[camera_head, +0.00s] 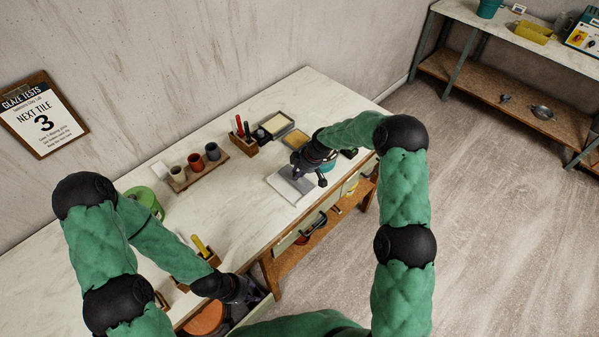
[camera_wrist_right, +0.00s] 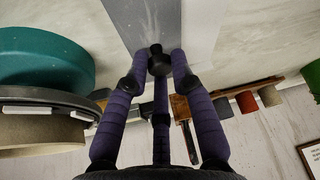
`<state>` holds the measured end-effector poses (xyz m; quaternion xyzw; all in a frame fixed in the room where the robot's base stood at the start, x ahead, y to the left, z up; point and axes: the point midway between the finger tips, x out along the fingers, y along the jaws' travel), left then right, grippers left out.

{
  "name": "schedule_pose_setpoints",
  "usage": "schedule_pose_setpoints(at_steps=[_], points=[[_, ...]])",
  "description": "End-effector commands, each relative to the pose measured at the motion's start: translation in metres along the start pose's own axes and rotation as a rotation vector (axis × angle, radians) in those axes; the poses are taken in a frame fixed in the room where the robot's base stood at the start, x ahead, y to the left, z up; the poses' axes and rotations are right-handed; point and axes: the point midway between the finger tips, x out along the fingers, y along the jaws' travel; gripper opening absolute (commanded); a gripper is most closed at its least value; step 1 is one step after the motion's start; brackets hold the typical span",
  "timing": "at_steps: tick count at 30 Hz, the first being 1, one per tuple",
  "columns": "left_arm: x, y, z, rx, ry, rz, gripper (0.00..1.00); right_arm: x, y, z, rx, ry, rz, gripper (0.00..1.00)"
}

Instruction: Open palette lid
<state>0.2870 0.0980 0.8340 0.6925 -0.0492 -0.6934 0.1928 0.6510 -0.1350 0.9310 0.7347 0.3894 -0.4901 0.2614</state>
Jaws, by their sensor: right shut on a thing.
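The palette is a pale, flat rectangular box (camera_head: 283,187) near the front edge of the table. In the right wrist view its grey flat top (camera_wrist_right: 190,20) reaches up to a black round knob (camera_wrist_right: 158,62). My right gripper (camera_head: 298,172) is over the palette and partly covers it. In the wrist view its purple fingers are shut around the knob. Whether the lid is raised at all, I cannot tell. My left gripper (camera_head: 245,291) is low at the table's front edge, well left of the palette; its fingers are too dark and small to read.
A teal round container (camera_head: 328,166) stands close right of my right gripper. Behind are a tool block (camera_head: 243,147), a tray (camera_head: 275,122) and a wooden rack of cups (camera_head: 197,172). My left gripper is beside an open drawer.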

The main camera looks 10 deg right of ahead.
Motion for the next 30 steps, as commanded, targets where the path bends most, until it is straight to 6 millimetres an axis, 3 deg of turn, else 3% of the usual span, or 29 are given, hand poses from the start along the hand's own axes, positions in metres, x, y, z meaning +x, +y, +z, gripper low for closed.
schedule_pose_setpoints(at_steps=[9, 20, 21, 23, 30], points=[[0.015, -0.005, 0.000, 0.000, 0.000, 0.000, 0.40, 0.008, -0.041, -0.015, -0.003, 0.000, -0.004, 0.00], [0.015, -0.005, -0.001, 0.000, 0.000, 0.000, 0.40, 0.008, -0.046, -0.016, 0.000, -0.001, -0.005, 0.00], [0.015, -0.005, -0.001, 0.000, 0.000, 0.000, 0.40, 0.008, -0.046, -0.016, 0.000, -0.001, -0.005, 0.30], [0.015, -0.005, -0.001, 0.000, 0.000, 0.000, 0.40, 0.008, -0.046, -0.016, 0.000, -0.001, -0.005, 0.47], [0.015, -0.005, -0.001, 0.000, 0.000, 0.000, 0.40, 0.008, -0.046, -0.017, 0.000, -0.001, -0.004, 0.49]])
